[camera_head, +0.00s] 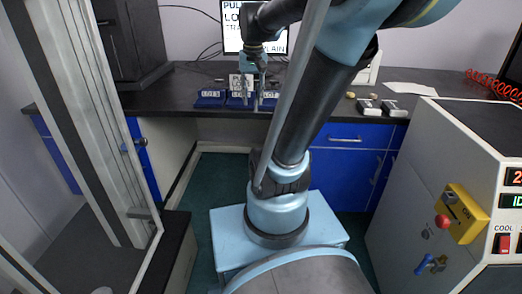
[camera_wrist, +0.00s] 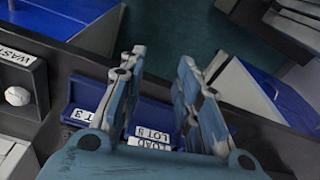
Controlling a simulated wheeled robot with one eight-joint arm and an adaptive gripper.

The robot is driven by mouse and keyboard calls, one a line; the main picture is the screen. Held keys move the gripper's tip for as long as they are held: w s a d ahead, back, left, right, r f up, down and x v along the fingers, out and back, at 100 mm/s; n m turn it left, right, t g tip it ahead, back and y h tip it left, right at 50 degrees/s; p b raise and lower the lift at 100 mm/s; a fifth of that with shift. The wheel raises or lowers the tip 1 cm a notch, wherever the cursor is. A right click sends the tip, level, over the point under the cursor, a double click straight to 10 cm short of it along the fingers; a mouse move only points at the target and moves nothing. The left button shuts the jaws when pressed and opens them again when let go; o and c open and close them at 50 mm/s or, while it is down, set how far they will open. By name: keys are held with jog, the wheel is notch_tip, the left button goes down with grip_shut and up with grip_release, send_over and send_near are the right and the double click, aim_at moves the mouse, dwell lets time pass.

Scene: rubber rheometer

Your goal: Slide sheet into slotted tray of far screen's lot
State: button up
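The far screen (camera_head: 238,42) shows large text, partly hidden by my arm; "PUL", "LO", "TRA" and "PLAIN" are readable. Blue trays stand in a row on the dark bench: a left tray (camera_head: 209,99), a middle tray (camera_head: 238,102) and a right tray (camera_head: 269,104). In the wrist view, a blue tray (camera_wrist: 82,92) bears a label ending in "3", and labels reading "LOT 5" (camera_wrist: 153,133) and "LOAD" (camera_wrist: 150,145) show between my fingers. My gripper (camera_wrist: 163,58) is open over the trays, with a gap between its fingers. I cannot make out a sheet in it.
A box labelled "WAST" (camera_wrist: 42,90) holds a pale ball (camera_wrist: 17,96). Metal blocks (camera_head: 368,108) and a white paper (camera_head: 411,89) lie on the bench's right. A machine with a red button (camera_head: 442,221) stands at right, a framed glass panel (camera_head: 90,120) at left.

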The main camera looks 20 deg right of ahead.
jog(key=s+f+n+t, duration=0.1)
jog(key=s+f, duration=1.2)
jog(key=f, duration=0.1)
jog(key=shift+f+n, duration=0.25)
jog(key=shift+n, duration=0.05)
jog(key=shift+s, duration=0.1)
